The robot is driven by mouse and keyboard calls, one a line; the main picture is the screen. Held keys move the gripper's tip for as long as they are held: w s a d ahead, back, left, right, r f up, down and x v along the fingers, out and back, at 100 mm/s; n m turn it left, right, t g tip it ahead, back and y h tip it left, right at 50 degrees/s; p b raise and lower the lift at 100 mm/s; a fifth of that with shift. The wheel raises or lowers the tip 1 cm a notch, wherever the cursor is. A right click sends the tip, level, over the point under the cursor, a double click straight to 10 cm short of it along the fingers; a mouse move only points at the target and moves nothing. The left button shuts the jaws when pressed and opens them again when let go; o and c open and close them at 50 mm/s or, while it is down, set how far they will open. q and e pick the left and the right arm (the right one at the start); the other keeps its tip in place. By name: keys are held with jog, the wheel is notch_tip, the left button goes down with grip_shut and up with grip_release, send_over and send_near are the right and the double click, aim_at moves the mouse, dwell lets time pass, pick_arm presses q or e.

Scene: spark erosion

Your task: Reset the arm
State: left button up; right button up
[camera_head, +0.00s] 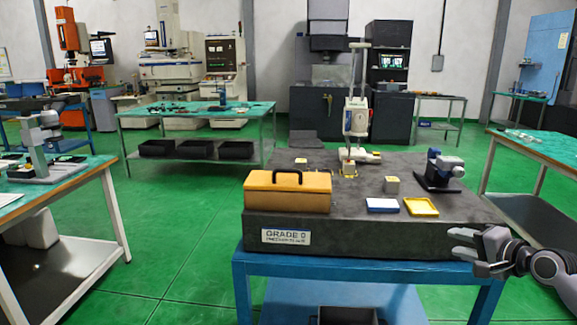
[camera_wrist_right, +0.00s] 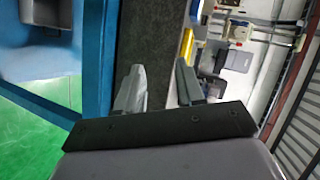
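My right gripper (camera_head: 468,243) is at the right front corner of the dark granite plate, beside its front edge in the head view. Its two fingers are apart with nothing between them. In the right wrist view the fingers of my right gripper (camera_wrist_right: 163,88) also stand apart and empty, with the granite plate (camera_wrist_right: 152,40) beyond them. My left gripper does not show in either view.
The granite plate (camera_head: 345,238) on a blue stand (camera_head: 340,271) bears a wooden box (camera_head: 288,193), a height gauge (camera_head: 356,118), small blocks, a yellow tray (camera_head: 421,207), a blue-white case (camera_head: 382,205) and a micrometer in a stand (camera_head: 440,170). Benches stand left, behind and right; green floor lies between.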

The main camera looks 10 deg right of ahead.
jog(key=s+a+f+n+g+p, duration=0.1)
jog(key=s+a+f+n, duration=0.35)
jog(key=a+f, duration=0.45)
jog(key=s+a+f+n+g+p, duration=0.1)
jog(key=s+a+f+n, duration=0.4)
jog(key=f, duration=0.5)
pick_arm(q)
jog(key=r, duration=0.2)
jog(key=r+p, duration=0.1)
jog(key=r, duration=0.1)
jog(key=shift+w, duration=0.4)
pick_arm(e)
jog(key=s+a+f+n, duration=0.2)
jog(key=s+a+n, duration=0.1)
jog(key=s+a, duration=0.5)
jog(key=s+a+f+n+g, duration=0.1)
jog(key=s+a+n, duration=0.3)
jog(key=s+a, duration=0.4)
jog(key=shift+f+y, duration=0.3)
jog(key=shift+f, duration=0.5)
